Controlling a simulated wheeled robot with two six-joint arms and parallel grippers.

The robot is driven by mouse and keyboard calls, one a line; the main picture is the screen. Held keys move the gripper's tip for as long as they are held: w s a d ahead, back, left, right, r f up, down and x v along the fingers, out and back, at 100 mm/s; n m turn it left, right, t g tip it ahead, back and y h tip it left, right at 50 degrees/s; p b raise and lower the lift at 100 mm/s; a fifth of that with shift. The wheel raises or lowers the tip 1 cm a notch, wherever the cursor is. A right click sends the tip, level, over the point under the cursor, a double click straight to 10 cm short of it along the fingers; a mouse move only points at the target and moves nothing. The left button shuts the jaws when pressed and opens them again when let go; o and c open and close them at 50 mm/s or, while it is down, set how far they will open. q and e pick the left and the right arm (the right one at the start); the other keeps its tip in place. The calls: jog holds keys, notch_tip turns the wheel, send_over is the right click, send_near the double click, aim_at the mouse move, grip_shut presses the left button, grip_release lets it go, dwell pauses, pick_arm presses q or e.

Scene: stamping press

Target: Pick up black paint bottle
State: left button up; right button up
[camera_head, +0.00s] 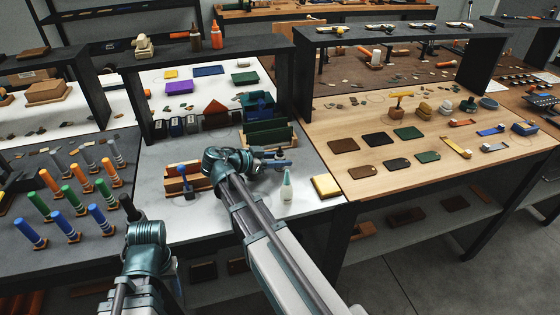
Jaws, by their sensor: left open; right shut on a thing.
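I cannot single out a black paint bottle for certain. Several small dark bottles with pale labels (177,127) stand in a row at the back of the grey table. A pale bottle with a teal tip (287,189) stands on the table's front right part. My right gripper (275,161) is shut on a small blue thing, too small to identify, just above and left of the pale bottle. My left gripper (130,208) is open and empty, low near the table's front left edge.
A wooden box (180,187) with a blue-handled stamp is left of my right gripper. A green-lined wooden rack (265,143) stands behind it. The shelf overhangs the back.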

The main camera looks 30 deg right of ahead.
grip_shut()
jog(key=shift+r, duration=0.1)
